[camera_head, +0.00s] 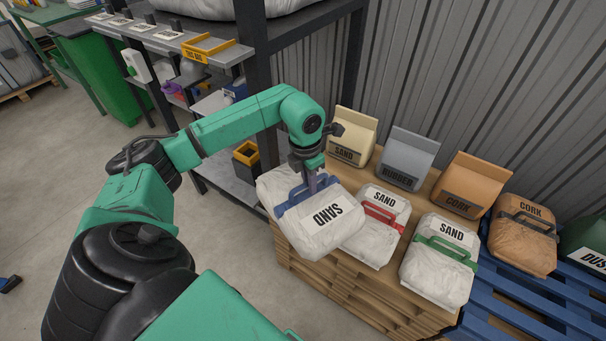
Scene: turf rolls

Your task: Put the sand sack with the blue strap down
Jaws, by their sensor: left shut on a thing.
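The white sand sack with the blue strap (325,222) hangs tilted from my left gripper (311,183), which is shut on its strap. Its printed label appears upside down. It is at the left end of a wooden stack (350,292) and covers part of that end; I cannot tell whether its underside touches anything. White sacking (270,188) shows behind its left side, partly hidden. A sand sack with a red strap (376,232) stands just right of it, and one with a green strap (440,270) farther right. My right gripper is not in view.
Paper bags marked sand (350,138), rubber (405,160) and cork (470,186) stand along the back of the stack. A strapped cork sack (522,240) sits on a blue pallet (550,307) at right. A dark shelf rack (258,60) stands behind my left arm.

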